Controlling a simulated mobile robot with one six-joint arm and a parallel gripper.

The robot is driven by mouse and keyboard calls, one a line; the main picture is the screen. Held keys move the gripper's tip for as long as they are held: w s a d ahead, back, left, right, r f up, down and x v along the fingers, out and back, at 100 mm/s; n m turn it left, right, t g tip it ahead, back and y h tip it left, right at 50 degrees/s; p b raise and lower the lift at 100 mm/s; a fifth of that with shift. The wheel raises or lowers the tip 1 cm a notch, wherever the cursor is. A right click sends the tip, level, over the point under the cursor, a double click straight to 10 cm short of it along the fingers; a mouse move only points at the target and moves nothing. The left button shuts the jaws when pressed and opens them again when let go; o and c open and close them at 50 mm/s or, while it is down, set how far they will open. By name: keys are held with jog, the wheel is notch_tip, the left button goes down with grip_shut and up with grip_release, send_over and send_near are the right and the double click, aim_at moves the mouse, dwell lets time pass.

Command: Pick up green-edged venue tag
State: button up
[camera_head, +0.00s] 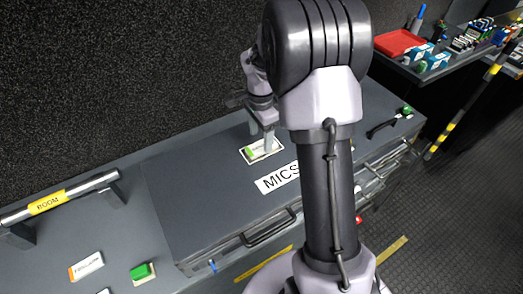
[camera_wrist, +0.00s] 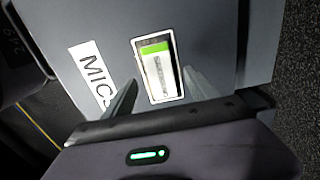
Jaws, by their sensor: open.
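The green-edged venue tag (camera_wrist: 157,70) is a pale card with a green strip at one end. It lies flat within a white-bordered dark rectangle on the grey MICS case lid. In the head view the tag (camera_head: 262,150) is partly covered by my gripper (camera_head: 266,138), which points down at it. In the wrist view my gripper (camera_wrist: 160,88) is open, with one finger on each side of the tag's near part. Nothing is held between the fingers. I cannot tell whether the fingertips touch the lid.
The white MICS label (camera_head: 278,179) is beside the tag on the case lid (camera_head: 200,190). An orange-edged tag (camera_head: 86,266) and a green block (camera_head: 143,272) lie at lower left. A bar marked ROOM (camera_head: 60,198) is at left. A red tray (camera_head: 400,43) stands at upper right.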

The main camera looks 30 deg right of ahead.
aim_at(262, 146)
notch_tip(262, 146, down, 4)
jog(key=shift+d+r+b, duration=0.15)
jog(key=shift+r+b, duration=0.1)
jog(key=shift+b, duration=0.3)
jog(key=shift+r, duration=0.15)
jog(key=c, duration=1.4)
jog(key=shift+r, duration=0.1)
jog(key=shift+c, duration=0.2)
